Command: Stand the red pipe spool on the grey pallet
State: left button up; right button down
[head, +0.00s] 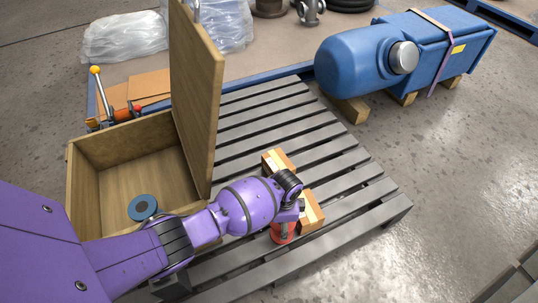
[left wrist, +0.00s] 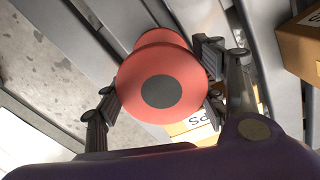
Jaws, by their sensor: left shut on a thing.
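The red pipe spool (head: 283,237) shows in the head view below my left gripper (head: 289,208), over the front part of the grey pallet (head: 350,150). It looks about upright; my gripper hides its upper part. In the left wrist view, the spool's round red flange (left wrist: 134,88) with a dark centre faces the camera, and the fingers of my left gripper (left wrist: 160,105) are closed on either side of it. I cannot tell whether the spool's lower end touches the slats. My right gripper is not in view.
Two cardboard cartons (head: 311,213) (head: 277,159) stand on the pallet close to the spool. An open wooden box (head: 88,185) with a raised lid (head: 196,95) holds a blue ring (head: 143,207). A blue machine (head: 350,65) lies at the back right. The pallet's right part is clear.

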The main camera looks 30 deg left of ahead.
pick_arm(q)
jog(key=shift+w+d+r, duration=0.1)
jog(key=shift+w+r, duration=0.05)
jog(key=shift+w, duration=0.15)
jog(key=o, duration=1.7)
notch_tip(320, 180, up, 12)
jog(key=p, duration=0.5)
jog(key=shift+s+r, duration=0.1)
jog(key=shift+r, duration=0.05)
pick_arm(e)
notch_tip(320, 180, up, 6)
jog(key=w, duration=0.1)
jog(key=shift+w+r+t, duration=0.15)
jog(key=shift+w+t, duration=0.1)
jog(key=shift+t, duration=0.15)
